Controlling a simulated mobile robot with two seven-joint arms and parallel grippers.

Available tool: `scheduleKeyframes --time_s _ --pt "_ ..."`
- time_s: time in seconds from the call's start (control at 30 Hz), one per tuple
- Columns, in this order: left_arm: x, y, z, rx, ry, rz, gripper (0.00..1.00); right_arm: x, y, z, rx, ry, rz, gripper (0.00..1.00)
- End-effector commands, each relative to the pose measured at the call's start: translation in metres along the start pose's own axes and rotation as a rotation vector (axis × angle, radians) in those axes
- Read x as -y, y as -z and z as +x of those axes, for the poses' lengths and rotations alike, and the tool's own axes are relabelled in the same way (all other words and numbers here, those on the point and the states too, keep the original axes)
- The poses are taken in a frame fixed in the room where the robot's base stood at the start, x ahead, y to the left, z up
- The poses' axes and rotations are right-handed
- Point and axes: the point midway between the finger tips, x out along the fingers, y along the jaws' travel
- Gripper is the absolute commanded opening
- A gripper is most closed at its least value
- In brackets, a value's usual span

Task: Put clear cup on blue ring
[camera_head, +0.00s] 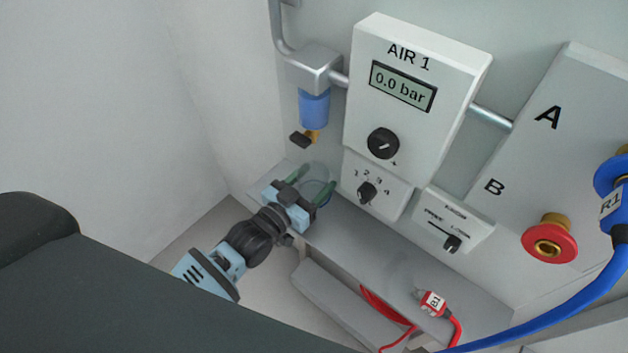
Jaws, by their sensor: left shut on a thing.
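The clear cup (316,173) is see-through and stands out only faintly against the grey wall. My left gripper (309,184) is shut on it, with one green-padded finger on each side. The cup is over the back left part of the grey shelf (365,246), below the blue filter bowl. A faint bluish curve shows through and around the cup's lower part. I cannot tell whether it is the blue ring or the cup's rim, nor whether the cup touches the shelf. My right gripper is not in view.
The AIR 1 box (412,95), selector knob (367,193) and slider panel (452,222) are to the right. A red B1 plug (433,302) lies on the shelf.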

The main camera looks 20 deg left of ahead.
Motion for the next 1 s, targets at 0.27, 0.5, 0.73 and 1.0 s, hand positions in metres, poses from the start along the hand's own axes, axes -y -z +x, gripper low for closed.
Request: scheduleKeyframes --time_s 0.27,0.5,0.73,1.0 --pt "0.0000 -0.0012 0.0027 -0.001 0.000 -0.001 0.37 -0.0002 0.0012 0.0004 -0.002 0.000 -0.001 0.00" --pt "0.0000 -0.0048 0.0026 0.000 0.000 -0.001 0.65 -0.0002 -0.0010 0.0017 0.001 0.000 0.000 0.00" --pt "0.0001 -0.0045 0.0026 -0.001 0.000 -0.001 0.80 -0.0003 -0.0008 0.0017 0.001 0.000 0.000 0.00" --pt "0.0002 -0.0005 0.0007 -0.001 0.000 0.000 0.80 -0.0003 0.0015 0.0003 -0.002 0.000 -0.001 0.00"
